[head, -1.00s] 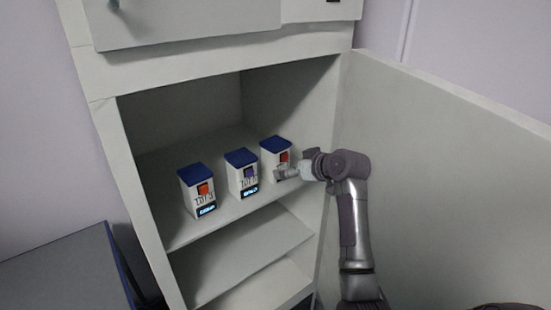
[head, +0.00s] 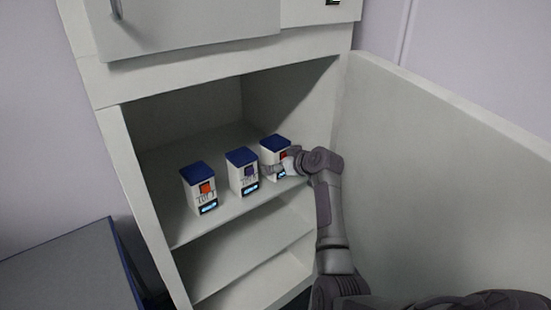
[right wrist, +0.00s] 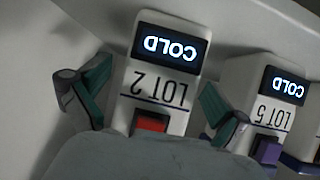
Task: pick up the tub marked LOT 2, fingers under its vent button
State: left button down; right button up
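The LOT 2 tub (head: 270,158) is white with a blue lid and a red vent button, at the right end of the row on the cabinet shelf. In the right wrist view the LOT 2 tub (right wrist: 160,72) appears upside down, with a lit COLD display and its red vent button (right wrist: 151,122) partly hidden by my gripper. My right gripper (right wrist: 152,103) is open, one finger on each side of this tub, with small gaps showing. The right gripper (head: 281,168) also shows at the tub's front in the head view. My left gripper is not in view.
The LOT 5 tub (head: 241,174), with a purple button, stands close beside; my finger is in the gap between them. A third tub (head: 199,190) with an orange button stands at left. The open cabinet door (head: 430,170) flanks my right arm. A lower shelf (head: 245,258) looks empty.

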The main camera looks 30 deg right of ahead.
jog(key=c, duration=1.3)
jog(key=shift+c, duration=0.2)
